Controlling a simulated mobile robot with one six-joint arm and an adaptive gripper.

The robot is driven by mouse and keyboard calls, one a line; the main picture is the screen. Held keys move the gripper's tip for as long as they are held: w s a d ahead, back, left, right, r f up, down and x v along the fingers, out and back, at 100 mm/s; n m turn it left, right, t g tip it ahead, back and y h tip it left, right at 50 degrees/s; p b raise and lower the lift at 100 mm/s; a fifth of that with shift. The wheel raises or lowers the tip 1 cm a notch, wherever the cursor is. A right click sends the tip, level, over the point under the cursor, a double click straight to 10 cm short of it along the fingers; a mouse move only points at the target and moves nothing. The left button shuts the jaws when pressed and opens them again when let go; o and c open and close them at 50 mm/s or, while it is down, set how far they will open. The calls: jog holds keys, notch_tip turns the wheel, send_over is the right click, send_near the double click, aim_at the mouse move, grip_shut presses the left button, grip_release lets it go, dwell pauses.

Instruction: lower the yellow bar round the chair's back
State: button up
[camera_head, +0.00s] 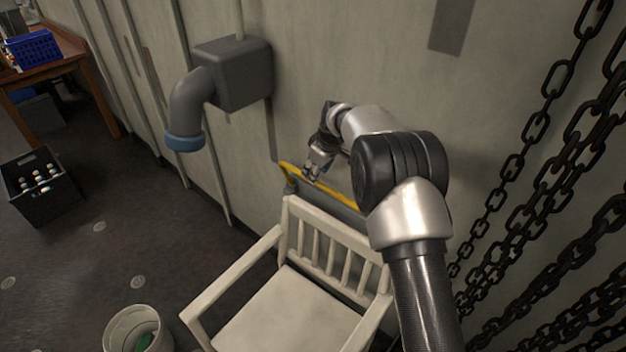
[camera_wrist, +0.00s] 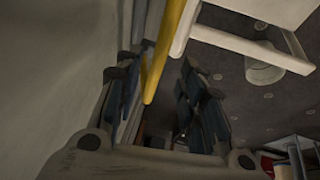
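The yellow bar (camera_head: 291,168) runs along the wall just behind and above the chair's back. Its left end bends at a grey piece, and its right part passes behind my arm. The pale chair (camera_head: 290,315) faces away from the wall, with a slatted back (camera_head: 328,246). My gripper (camera_head: 313,173) is at the bar near its left end. In the wrist view, the bar (camera_wrist: 170,40) comes between my spread fingers (camera_wrist: 165,70), nearer the left finger. The fingers look open and not closed on it. Part of the chair (camera_wrist: 250,12) shows at top right there.
The wall (camera_head: 330,60) stands close behind the bar. A grey pipe elbow (camera_head: 190,105) juts out at upper left, and heavy chains (camera_head: 545,150) hang at right. A bucket (camera_head: 138,330) and a black crate (camera_head: 42,185) stand on the floor at left.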

jog(key=x, duration=0.4)
jog(key=shift+w+a+f+b, duration=0.1)
jog(key=shift+w+f+b, duration=0.05)
jog(key=shift+f+b, duration=0.25)
grip_shut()
dwell(0.5)
